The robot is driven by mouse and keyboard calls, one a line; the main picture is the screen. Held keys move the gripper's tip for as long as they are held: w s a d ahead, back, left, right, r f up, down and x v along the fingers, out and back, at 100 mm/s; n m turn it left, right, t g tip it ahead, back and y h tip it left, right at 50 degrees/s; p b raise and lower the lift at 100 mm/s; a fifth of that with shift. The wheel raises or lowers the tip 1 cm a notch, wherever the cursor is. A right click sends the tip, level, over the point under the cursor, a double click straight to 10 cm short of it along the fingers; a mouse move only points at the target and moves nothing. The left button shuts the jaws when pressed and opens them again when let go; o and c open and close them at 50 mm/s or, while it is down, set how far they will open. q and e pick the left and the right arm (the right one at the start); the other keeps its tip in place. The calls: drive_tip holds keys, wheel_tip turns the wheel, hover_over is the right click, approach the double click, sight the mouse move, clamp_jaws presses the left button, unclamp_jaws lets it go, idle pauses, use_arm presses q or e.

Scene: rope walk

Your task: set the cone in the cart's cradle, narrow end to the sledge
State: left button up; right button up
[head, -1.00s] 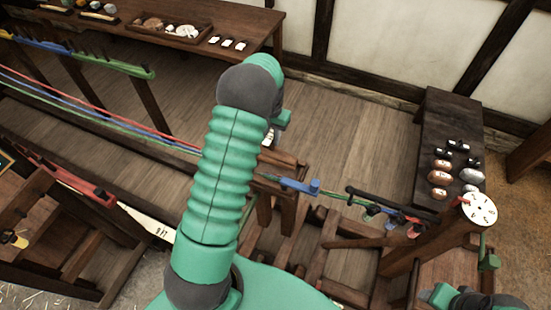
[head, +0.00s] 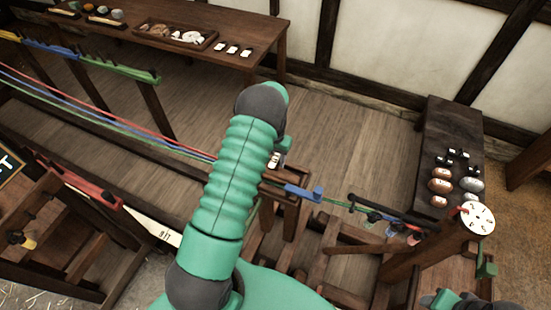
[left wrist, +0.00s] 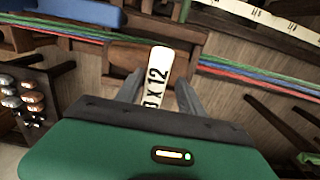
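My left gripper (left wrist: 161,78) is closed about an upright white tab printed "X 12". In the left wrist view a brown, rounded wooden body, seemingly the cone (left wrist: 125,58), lies at the tab's far end; I cannot tell which way its narrow end points. In the head view my left arm hides most of the gripper (head: 277,155), and only the white tab shows beside it. A wooden stand (head: 288,206), apparently the cart, is just below and right of the gripper. Whether the cone touches it is unclear. My right gripper (head: 440,300) is partly visible at the bottom right, its fingers unclear.
Coloured strands (head: 120,130) run from the left rack to the stand; a blue hook piece (head: 303,193) sits on their line. A post with a white dial (head: 478,217) stands at right. A dark bench (head: 440,120) holds several labelled ovals. The back table (head: 265,50) holds a tray.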

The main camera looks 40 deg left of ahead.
use_arm(q)
drive_tip(key=shift+w, duration=0.1)
drive_tip(key=shift+r, duration=0.1)
wheel_tip(320, 180, up, 12)
drive_tip(key=b, duration=0.4)
drive_tip(key=shift+d+f, duration=0.15)
drive_tip(key=shift+f, duration=0.05)
drive_tip(key=shift+r, duration=0.2)
idle(0.6)
